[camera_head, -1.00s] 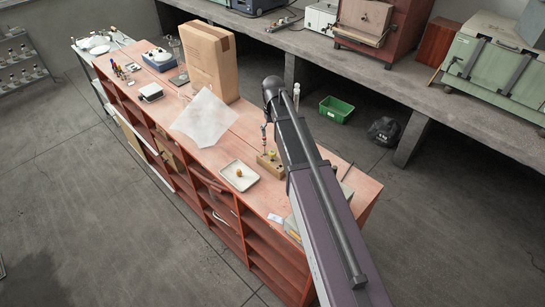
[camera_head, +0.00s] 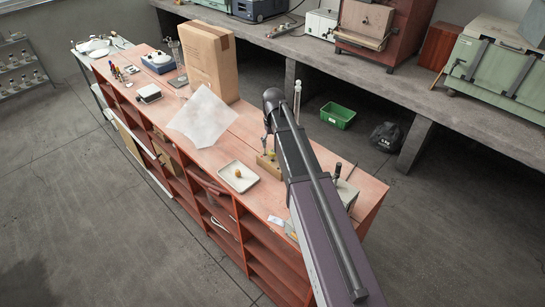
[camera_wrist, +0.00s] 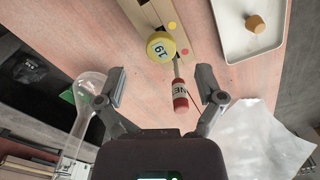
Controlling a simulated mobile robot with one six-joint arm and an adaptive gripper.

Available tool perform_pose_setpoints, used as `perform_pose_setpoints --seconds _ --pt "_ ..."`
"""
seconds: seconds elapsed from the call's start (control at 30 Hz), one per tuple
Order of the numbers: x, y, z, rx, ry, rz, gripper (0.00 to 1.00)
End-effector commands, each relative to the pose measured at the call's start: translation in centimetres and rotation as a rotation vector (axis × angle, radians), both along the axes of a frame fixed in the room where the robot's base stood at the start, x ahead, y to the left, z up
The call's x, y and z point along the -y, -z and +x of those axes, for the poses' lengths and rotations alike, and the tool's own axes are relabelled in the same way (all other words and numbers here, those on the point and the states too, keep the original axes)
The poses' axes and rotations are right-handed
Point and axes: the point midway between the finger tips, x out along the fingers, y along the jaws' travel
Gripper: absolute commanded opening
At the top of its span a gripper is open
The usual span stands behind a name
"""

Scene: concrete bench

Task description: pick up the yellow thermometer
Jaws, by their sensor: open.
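A yellow round top marked "19" (camera_wrist: 160,47) shows in the wrist view, over a wooden block (camera_wrist: 182,14); it looks like the yellow thermometer's head. A small yellow spot (camera_head: 272,155) shows on the block in the head view. A slim piece with red ends and a white label (camera_wrist: 179,95) lies just below it in the wrist view. My gripper (camera_wrist: 161,84) is open, one finger either side of the labelled piece, with visible gaps. The yellow top is just beyond the fingertips. The thermometer's lower part is hidden.
A white tray (camera_wrist: 228,52) with a cork-like piece (camera_wrist: 255,24) lies right of the block. A clear glass flask (camera_wrist: 82,115) is close to my left finger. A crumpled translucent sheet (camera_wrist: 262,140) lies at lower right. A cardboard box (camera_head: 209,62) stands farther along the bench.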

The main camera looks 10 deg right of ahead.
Motion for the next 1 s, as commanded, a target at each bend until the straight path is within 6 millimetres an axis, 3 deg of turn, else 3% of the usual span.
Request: perform_pose_setpoints --seconds 0.47,1.0 --pt "0.1 0.2 0.0 0.000 0.001 0.000 0.87" --pt "0.0 3.9 0.1 0.000 0.002 0.000 0.87"
